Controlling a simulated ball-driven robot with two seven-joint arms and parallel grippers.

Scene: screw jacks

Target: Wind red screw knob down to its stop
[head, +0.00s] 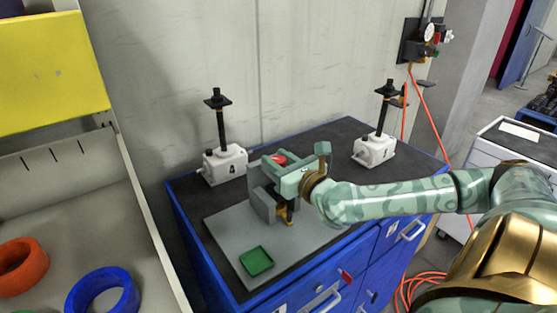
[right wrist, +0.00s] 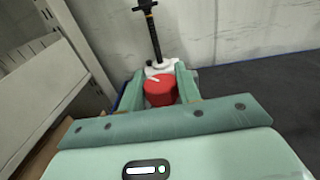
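The red screw knob (head: 280,159) sits at the top of a grey frame (head: 261,201) on a grey plate (head: 222,228). My right gripper (head: 284,165) is at the knob and covers much of it. In the right wrist view the knob (right wrist: 159,91) is between the two fingers (right wrist: 160,84), which appear to touch it on both sides. A brass-coloured part (head: 288,214) shows low beside the frame. The screw below the knob is mostly hidden by my gripper. My left gripper is not in view.
Two white screw jacks with black spindles stand behind, one left (head: 225,165) and one right (head: 374,151). A green tray (head: 257,262) lies at the plate's front. The blue cabinet (head: 205,262) has a dark top, with a shelf unit at left.

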